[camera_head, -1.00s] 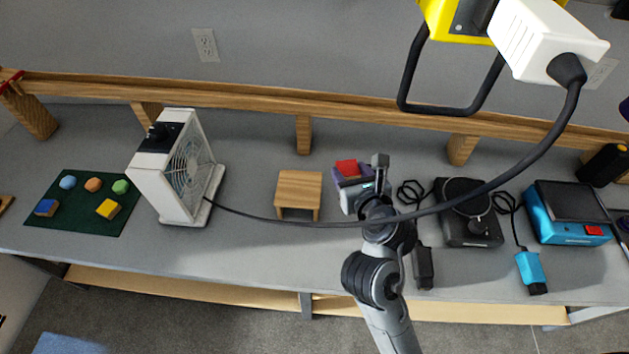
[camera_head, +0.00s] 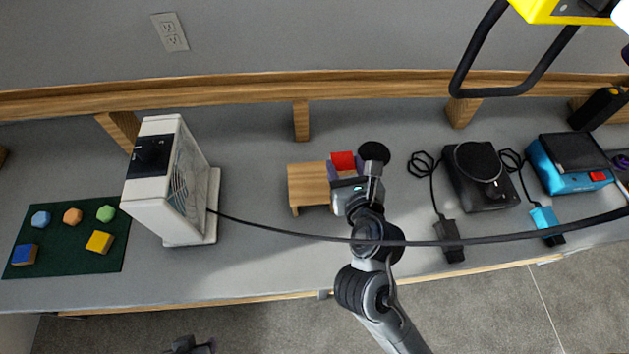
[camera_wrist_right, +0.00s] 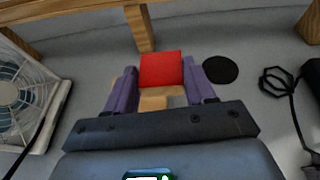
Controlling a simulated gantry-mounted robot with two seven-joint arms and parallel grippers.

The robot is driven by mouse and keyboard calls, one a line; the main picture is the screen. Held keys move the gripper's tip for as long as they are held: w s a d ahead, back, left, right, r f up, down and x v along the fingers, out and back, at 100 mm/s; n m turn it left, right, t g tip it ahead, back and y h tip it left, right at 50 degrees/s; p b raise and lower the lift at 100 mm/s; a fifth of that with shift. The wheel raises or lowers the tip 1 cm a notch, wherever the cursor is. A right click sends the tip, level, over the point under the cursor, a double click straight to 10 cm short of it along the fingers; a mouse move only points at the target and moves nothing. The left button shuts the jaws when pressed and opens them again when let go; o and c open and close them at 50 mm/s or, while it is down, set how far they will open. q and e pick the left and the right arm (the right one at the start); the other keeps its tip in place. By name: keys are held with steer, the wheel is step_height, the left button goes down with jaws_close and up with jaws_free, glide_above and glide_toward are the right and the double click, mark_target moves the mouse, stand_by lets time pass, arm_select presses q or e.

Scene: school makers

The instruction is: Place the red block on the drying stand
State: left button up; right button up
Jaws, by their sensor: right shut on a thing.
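The red block (camera_head: 343,161) is held between the purple fingers of my right gripper (camera_head: 345,170). In the right wrist view the red block (camera_wrist_right: 160,68) sits between both fingers, its red face showing. The drying stand, a small wooden stool (camera_head: 308,184), is just left of the gripper in the head view, with its right edge partly covered. In the right wrist view its tan wood (camera_wrist_right: 155,101) shows below the block. I cannot tell whether block and stand touch. A dark part, apparently of my left gripper (camera_head: 190,345), is cut off at the bottom edge.
A white fan (camera_head: 160,190) stands left of the stand, its cable crossing in front. A green mat (camera_head: 70,262) carries several coloured pieces. A black disc (camera_head: 374,152) lies right of the gripper. A black device (camera_head: 480,190) and blue device (camera_head: 570,180) are farther right.

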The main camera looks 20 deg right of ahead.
glide_above(314, 190)
step_height(314, 190, down, 4)
step_height(314, 190, down, 4)
steer(key=shift+r+b, duration=0.25)
steer(key=shift+b, duration=0.5)
steer(key=shift+f, duration=0.25)
steer(key=shift+a, duration=0.1)
steer(key=shift+f, duration=0.15)
steer(key=o, duration=1.1)
